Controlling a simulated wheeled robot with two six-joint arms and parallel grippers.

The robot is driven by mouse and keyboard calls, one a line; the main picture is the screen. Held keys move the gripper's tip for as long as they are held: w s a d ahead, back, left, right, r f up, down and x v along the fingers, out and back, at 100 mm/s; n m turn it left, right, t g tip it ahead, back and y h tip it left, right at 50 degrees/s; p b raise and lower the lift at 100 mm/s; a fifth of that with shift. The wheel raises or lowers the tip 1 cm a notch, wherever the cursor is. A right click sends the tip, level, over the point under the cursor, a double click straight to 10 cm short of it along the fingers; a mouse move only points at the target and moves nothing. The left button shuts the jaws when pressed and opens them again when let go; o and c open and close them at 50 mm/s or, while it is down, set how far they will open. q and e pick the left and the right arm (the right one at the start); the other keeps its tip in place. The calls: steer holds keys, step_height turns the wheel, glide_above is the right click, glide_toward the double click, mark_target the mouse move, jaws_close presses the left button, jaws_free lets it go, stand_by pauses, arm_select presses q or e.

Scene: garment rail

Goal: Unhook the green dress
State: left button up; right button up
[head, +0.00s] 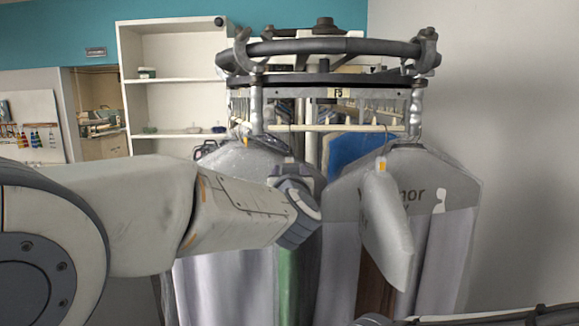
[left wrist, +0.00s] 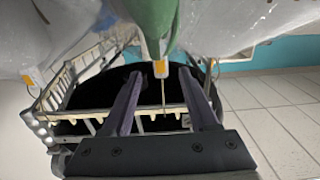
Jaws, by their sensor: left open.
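The green dress (head: 297,280) hangs among plastic-covered garments under the rail. In the head view only a green strip shows below my left wrist. In the left wrist view the green cloth (left wrist: 152,18) is at the top, under a white hanger neck with an orange tag (left wrist: 160,68). The thin hanger hook (left wrist: 163,92) rises from it between my fingers. My left gripper (left wrist: 160,78) is open, one dark finger on each side of the hook. I cannot tell whether either touches it. In the head view its fingers are mostly hidden behind my wrist. My right gripper is not in view.
The dark rail ring (head: 330,47) stands on metal posts above a slotted bar. Plastic-covered garments (head: 430,185) hang close on both sides, with a blue one (head: 350,148) behind. White shelves (head: 175,70) stand behind left. Open floor (left wrist: 275,110) shows in the left wrist view.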

mark_target(289, 156)
arm_select(q)
steer(key=shift+w, duration=0.55)
steer(key=shift+w+a+p, duration=0.1)
steer(key=shift+w+p, duration=0.65)
steer(key=shift+w, duration=1.9)
jaws_close()
steer(key=shift+f, duration=0.1)
steer(key=shift+r+p, duration=1.9)
steer(key=shift+r, duration=0.05)
